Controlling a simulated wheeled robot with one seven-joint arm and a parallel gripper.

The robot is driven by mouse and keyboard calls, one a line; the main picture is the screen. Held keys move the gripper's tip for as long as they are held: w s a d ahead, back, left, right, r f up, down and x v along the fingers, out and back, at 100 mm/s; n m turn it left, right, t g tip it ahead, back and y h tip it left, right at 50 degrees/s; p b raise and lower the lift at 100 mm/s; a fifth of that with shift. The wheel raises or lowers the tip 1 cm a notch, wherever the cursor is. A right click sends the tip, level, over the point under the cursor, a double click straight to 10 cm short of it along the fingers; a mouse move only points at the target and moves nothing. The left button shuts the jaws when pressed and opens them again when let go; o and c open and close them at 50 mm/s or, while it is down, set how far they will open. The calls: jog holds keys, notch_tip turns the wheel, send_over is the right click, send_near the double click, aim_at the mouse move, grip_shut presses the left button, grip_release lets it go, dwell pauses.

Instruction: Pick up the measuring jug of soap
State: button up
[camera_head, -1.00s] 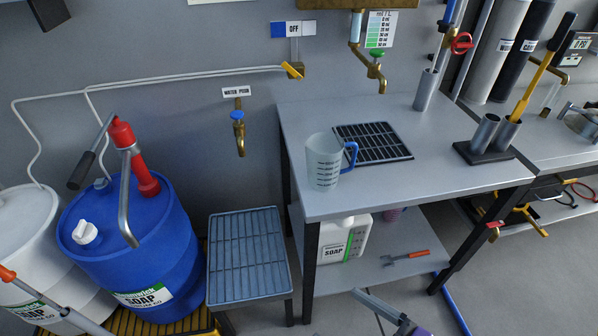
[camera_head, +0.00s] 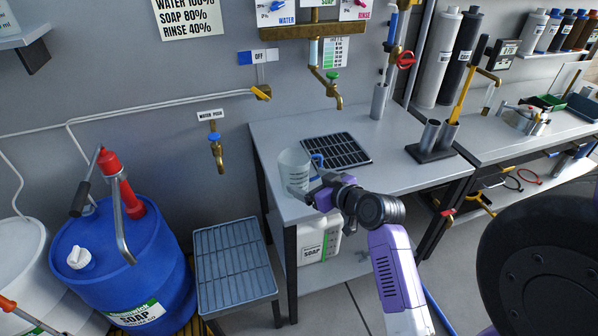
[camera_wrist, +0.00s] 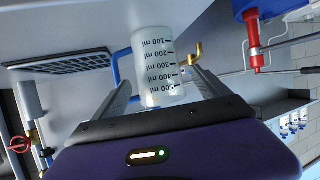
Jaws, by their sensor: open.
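The measuring jug (camera_head: 292,172) is translucent with dark marks and a blue handle. It stands upright near the left front corner of the grey workbench (camera_head: 400,172), its handle to the right. My gripper (camera_head: 306,192) is at the near side of the jug, partly covering its lower part. In the wrist view the jug (camera_wrist: 158,62) appears upside down between the two open, apart fingers (camera_wrist: 158,80), with the blue handle beside the left finger. I cannot tell whether the fingers touch it. What the jug holds is not clear.
A black drain grate (camera_head: 336,150) lies right of the jug, under a brass tap (camera_head: 334,90). Metal cups (camera_head: 430,138) stand further right. A slatted stool (camera_head: 236,262) and blue soap drum (camera_head: 125,255) are at the left. A white soap canister (camera_head: 312,248) sits on the lower shelf.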

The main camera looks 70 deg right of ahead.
jog(key=shift+w+d, duration=0.25)
jog(key=shift+d, duration=0.1)
jog(key=shift+s+f+p+x, duration=0.15)
jog(key=shift+p+x, duration=0.25)
jog(key=shift+x, duration=1.4)
jog(key=shift+s+f+p+x, duration=0.15)
jog(key=shift+p+x, duration=0.25)
jog(key=shift+x, duration=1.35)
jog(key=shift+w+d, duration=0.1)
jog(key=shift+c, duration=0.3)
jog(key=c, duration=1.1)
